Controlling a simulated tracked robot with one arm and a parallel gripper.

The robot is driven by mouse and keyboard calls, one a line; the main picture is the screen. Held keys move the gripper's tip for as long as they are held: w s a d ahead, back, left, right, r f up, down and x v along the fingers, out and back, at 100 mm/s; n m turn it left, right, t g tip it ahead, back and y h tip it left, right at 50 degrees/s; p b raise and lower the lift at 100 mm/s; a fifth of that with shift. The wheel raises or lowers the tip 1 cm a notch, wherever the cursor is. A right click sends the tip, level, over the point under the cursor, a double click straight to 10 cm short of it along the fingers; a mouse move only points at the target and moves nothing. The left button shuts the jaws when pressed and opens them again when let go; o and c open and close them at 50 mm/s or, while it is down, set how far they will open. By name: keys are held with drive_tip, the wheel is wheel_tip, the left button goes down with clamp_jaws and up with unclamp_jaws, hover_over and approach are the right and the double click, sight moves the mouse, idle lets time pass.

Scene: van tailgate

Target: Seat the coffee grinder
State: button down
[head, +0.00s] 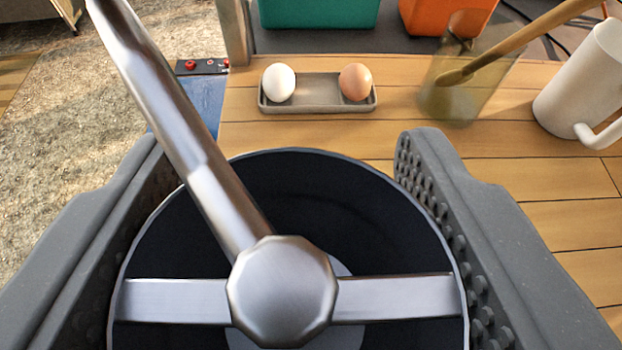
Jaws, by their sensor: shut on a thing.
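The coffee grinder (282,292) fills the lower middle of the head view, seen from above. It has a round dark open top, a metal crossbar with a faceted hub, and a long metal crank arm running to the upper left. My gripper (284,150) is shut on it, with one grey finger on each side and studded pads facing its body. The grinder's base is hidden, so I cannot tell whether it touches the surface below.
Ahead on the wooden slatted top (400,100), a small grey tray (317,92) holds a white egg (279,82) and a brown egg (355,82). A clear glass (452,95) with a wooden spoon and a white mug (588,85) stand to the right. Teal and orange bins are behind.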

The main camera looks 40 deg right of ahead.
drive_tip(key=shift+f+b, duration=1.6)
drive_tip(key=shift+f, duration=2.6)
drive_tip(key=shift+c, duration=2.2)
unclamp_jaws()
drive_tip(key=shift+s+a, duration=0.1)
drive_tip(key=p+v, duration=0.2)
drive_tip(key=v, duration=1.1)
drive_tip(key=shift+s, duration=0.3)
drive_tip(key=shift+a+r, duration=0.1)
